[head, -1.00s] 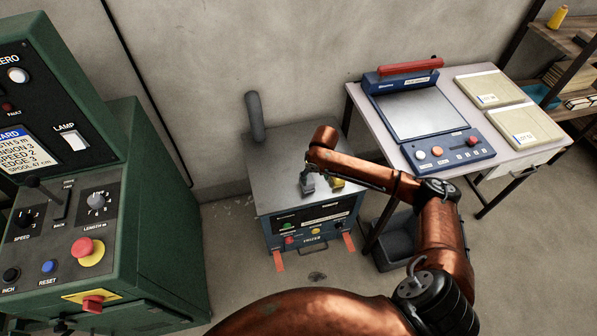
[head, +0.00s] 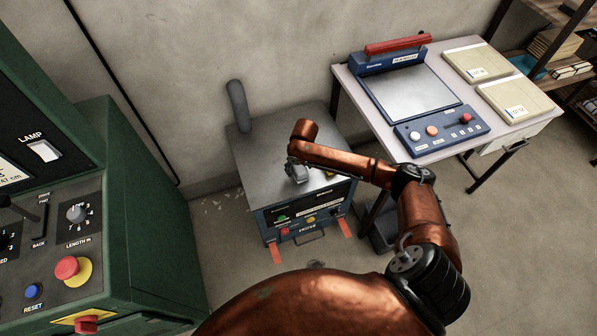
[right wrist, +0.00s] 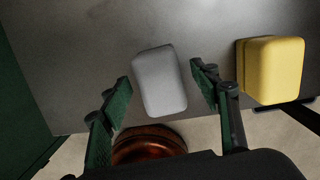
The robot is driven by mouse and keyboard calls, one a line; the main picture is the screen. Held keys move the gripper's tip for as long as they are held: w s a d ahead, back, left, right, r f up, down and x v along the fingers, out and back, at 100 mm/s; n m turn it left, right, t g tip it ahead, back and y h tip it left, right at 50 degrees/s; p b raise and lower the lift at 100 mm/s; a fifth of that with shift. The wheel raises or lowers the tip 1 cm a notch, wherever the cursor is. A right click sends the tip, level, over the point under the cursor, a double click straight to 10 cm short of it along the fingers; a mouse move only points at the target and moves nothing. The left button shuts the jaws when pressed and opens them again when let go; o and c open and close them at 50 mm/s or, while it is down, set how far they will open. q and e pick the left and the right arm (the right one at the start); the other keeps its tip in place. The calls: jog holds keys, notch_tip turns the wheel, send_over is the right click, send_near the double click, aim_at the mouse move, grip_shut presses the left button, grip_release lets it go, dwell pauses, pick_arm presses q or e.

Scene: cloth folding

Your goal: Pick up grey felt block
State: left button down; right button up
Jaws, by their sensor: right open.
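The grey felt block (right wrist: 160,81) lies on the grey metal top of the small cabinet (head: 258,170). In the right wrist view it lies between the two green fingers of my right gripper (right wrist: 161,77), with a gap to each finger. In the head view the block (head: 299,174) shows just below my right forearm, and my right gripper (head: 291,165) is mostly hidden there by the arm. The right gripper is open and empty, above the block. My left gripper is not in view.
A yellow block (right wrist: 272,70) lies to the right of the grey one, outside the right finger. A dark upright post (head: 238,106) stands at the cabinet's back. A green control machine (head: 140,210) stands left, and a table (head: 505,135) with a blue-framed device (head: 412,95) stands right.

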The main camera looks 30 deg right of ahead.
aim_at(299, 167)
jog(key=shift+c, duration=0.4)
jog(key=c, duration=1.2)
